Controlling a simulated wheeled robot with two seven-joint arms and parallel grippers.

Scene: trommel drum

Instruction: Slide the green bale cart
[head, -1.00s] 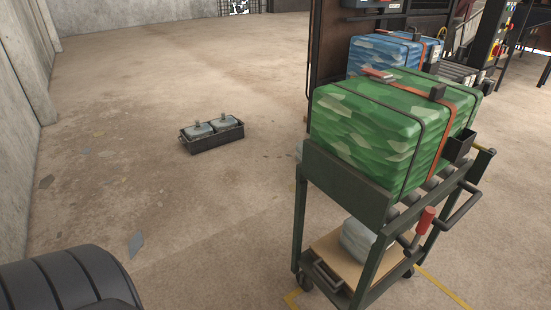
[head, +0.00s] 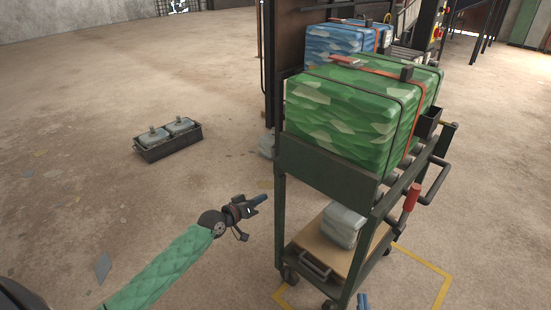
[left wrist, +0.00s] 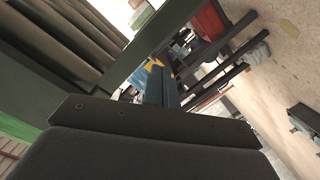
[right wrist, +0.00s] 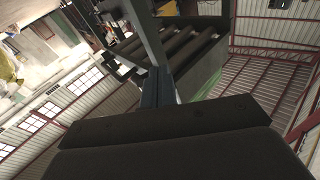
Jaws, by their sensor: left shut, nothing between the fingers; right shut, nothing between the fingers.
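The green bale cart (head: 330,172) is a dark green frame on casters. A strapped green patterned bale (head: 345,115) lies on its rollers, and a grey wrapped bundle (head: 343,224) sits on its lower wooden shelf (head: 318,243). My left gripper (head: 261,199) is shut and empty, just left of the cart's near left post, apparently with a small gap. My right gripper (head: 363,300) shows only its tip at the bottom edge, near the cart's front right leg; it is shut and empty. Its closed fingers show in the right wrist view (right wrist: 157,88), with the cart's rollers beyond.
A blue bale (head: 340,40) stands behind the green one, beside a dark upright panel (head: 285,50). A black tray with two grey weights (head: 168,141) lies on the floor at left. Yellow floor tape (head: 432,268) runs around the cart. The floor at left is mostly clear.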

